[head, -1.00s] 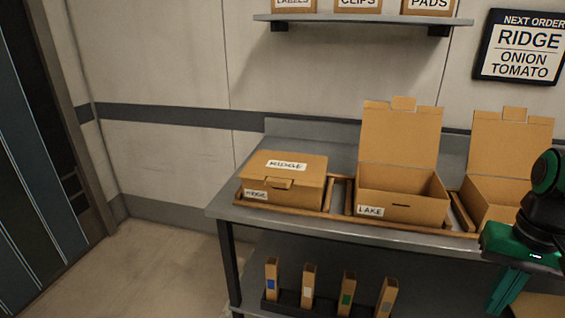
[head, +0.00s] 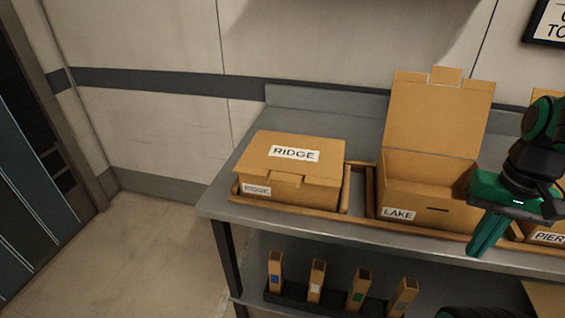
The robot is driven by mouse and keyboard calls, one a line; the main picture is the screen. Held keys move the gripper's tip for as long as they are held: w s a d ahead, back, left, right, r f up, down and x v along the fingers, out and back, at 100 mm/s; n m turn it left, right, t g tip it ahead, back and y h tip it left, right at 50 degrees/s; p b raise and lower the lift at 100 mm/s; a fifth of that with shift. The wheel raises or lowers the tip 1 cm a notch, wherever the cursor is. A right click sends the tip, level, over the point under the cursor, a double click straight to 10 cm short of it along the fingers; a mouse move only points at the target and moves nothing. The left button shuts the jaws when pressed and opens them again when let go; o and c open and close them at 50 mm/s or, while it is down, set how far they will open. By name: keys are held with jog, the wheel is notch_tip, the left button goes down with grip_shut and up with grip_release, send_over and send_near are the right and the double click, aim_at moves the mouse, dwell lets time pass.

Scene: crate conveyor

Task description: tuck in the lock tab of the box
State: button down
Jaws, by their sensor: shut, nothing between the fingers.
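The cardboard box labelled RIDGE (head: 292,183) stands at the left end of the metal bench with its lid down. Its lock tab (head: 286,180) shows at the middle of the lid's front edge, over the top of the front wall. I cannot tell from here whether its tip is in the slot. My gripper (head: 477,250) is shut and empty. It points down in front of the LAKE box, well to the right of the RIDGE box and apart from it.
The LAKE box (head: 421,205) stands open with its lid up, right of the RIDGE box. A PIER box (head: 548,238) is partly hidden behind my arm. Wooden rails (head: 358,192) divide the boxes. Several small upright cartons (head: 317,280) stand on the lower shelf.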

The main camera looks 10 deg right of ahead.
jog(key=w+a+r+n, duration=0.6)
jog(key=w+r, duration=0.2)
jog(key=w, duration=0.2)
notch_tip(320, 180, up, 12)
jog(key=f+n, duration=0.1)
jog(key=n, duration=1.4)
send_over(283, 181)
jog(key=shift+s+r, duration=0.1)
jog(key=shift+r, duration=0.15)
notch_tip(283, 181, down, 14)
jog(key=shift+f, duration=0.1)
